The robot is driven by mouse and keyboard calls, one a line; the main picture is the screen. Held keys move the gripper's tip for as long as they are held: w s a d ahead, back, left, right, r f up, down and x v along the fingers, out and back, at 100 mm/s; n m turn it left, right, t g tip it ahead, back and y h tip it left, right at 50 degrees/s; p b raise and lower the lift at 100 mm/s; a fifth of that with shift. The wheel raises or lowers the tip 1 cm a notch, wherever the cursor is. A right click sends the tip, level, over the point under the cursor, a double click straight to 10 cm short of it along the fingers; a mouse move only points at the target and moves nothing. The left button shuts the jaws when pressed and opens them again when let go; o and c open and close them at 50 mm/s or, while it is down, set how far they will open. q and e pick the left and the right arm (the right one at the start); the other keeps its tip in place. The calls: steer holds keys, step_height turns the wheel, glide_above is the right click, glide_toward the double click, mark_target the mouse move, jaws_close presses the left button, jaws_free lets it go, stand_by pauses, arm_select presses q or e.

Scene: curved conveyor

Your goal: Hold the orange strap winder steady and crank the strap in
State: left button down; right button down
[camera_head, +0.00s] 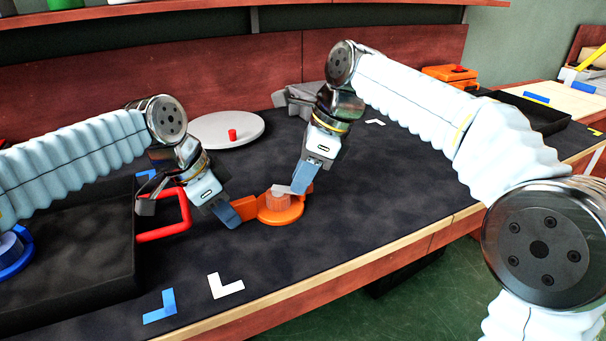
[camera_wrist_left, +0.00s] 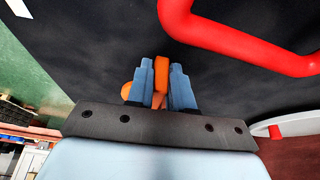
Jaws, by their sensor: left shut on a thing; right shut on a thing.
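The orange strap winder (camera_head: 281,212) sits on the dark mat of the bench, a round base with a ribbed, paler drum in its middle. An orange tab sticks out from its left side. My left gripper (camera_head: 232,217) is shut on this tab; in the left wrist view the orange tab (camera_wrist_left: 161,75) stands between its blue fingers. My right gripper (camera_head: 299,187) reaches down from behind and is shut at the top of the winder, at a grey crank piece (camera_head: 281,190). Its fingers partly hide what they grip. The strap itself cannot be made out clearly.
A red handle (camera_head: 176,232) of a black tray (camera_head: 75,255) stands close left of my left gripper. A grey disc with a red peg (camera_head: 232,135) lies behind. Blue (camera_head: 160,306) and white (camera_head: 226,286) corner marks lie in front. The mat right of the winder is clear.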

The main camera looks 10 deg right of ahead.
steer(key=shift+w+n, duration=0.2)
steer(key=shift+n, duration=0.2)
stand_by(0.5)
steer(key=n+g, duration=0.1)
steer(key=w+n, duration=0.1)
steer(key=n, duration=0.1)
steer(key=shift+w+d+n+g, duration=0.1)
steer(key=shift+w+n+g, duration=0.2)
steer(key=shift+g, duration=0.1)
steer(key=shift+w+a+n+g+h, duration=0.15)
steer(key=shift+w+n+g, duration=0.15)
steer(key=shift+n, duration=0.5)
steer(key=shift+w+a+n+g+h, duration=0.1)
steer(key=shift+w+n+g, duration=0.15)
steer(key=shift+n, duration=0.55)
steer(key=shift+w+a+n+g+h, duration=0.15)
steer(key=shift+w+n+g, duration=0.15)
steer(key=shift+n, duration=0.5)
steer(key=shift+d, duration=0.1)
steer(key=c, duration=1)
jaws_free()
steer(key=shift+c, duration=0.2)
